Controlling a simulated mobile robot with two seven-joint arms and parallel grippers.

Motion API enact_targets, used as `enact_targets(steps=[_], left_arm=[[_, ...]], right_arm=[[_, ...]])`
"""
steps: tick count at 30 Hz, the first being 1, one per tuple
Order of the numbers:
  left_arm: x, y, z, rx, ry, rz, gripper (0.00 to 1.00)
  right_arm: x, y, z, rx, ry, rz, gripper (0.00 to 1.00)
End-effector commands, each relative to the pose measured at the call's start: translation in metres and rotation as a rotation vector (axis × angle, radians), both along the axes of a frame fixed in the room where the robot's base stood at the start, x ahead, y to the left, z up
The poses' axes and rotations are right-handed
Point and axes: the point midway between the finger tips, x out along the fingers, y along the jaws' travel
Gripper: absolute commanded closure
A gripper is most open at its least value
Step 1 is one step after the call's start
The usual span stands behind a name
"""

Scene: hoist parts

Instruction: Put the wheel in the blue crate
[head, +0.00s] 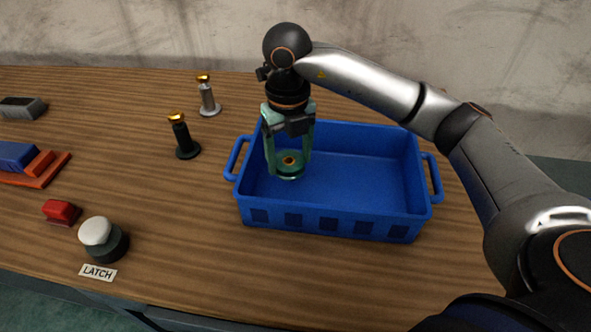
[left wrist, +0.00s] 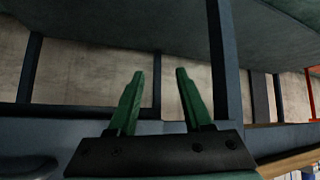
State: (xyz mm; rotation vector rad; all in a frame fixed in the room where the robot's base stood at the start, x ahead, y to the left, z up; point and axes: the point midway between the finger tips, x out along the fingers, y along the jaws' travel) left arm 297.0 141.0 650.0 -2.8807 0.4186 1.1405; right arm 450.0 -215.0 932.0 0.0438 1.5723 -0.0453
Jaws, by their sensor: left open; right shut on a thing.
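The blue crate (head: 350,170) stands on the wooden table, open at the top, with a handle at each end. My right gripper (head: 288,160) points down over the left part of the crate. It is shut on the wheel (head: 290,174), a small round part with a dark teal rim and a gold-coloured centre. The wheel is at the crate's inside left; I cannot tell whether it touches the floor. My left gripper (left wrist: 160,75) shows only in the left wrist view, open, with nothing between its green fingers.
A black post (head: 183,138) and a grey post (head: 208,98), both gold-topped, stand left of the crate. Farther left are a white-capped round button (head: 97,233) by a LATCH label (head: 98,272), a red block (head: 61,211), blue-and-red parts (head: 30,160) and a grey block (head: 22,107).

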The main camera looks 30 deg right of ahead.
Motion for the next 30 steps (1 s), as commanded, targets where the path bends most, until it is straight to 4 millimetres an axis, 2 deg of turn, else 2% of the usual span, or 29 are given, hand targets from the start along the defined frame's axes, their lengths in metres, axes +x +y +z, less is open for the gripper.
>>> enact_targets(steps=[5, 12, 24, 25, 30], left_arm=[[0.0, -0.001, 0.001, -0.001, -0.001, -0.001, 0.5], [0.0, -0.001, -0.001, -0.001, 0.0, -0.002, 0.5], [0.002, 0.0, -0.003, 0.0, -0.003, -0.002, 0.5], [0.003, -0.001, -0.002, 0.0, -0.003, -0.002, 0.5], [0.003, -0.001, 0.0, 0.0, -0.005, -0.004, 0.5]], right_arm=[[0.0, 0.0, -0.011, 0.002, -0.002, 0.0, 1.0], [0.0, 0.0, -0.041, 0.001, -0.002, 0.0, 1.0], [0.001, 0.0, -0.048, 0.001, -0.004, 0.0, 1.0], [0.0, 0.0, -0.048, 0.0, -0.001, 0.0, 0.22], [0.0, 0.0, -0.048, 0.0, -0.001, 0.0, 0.03]])
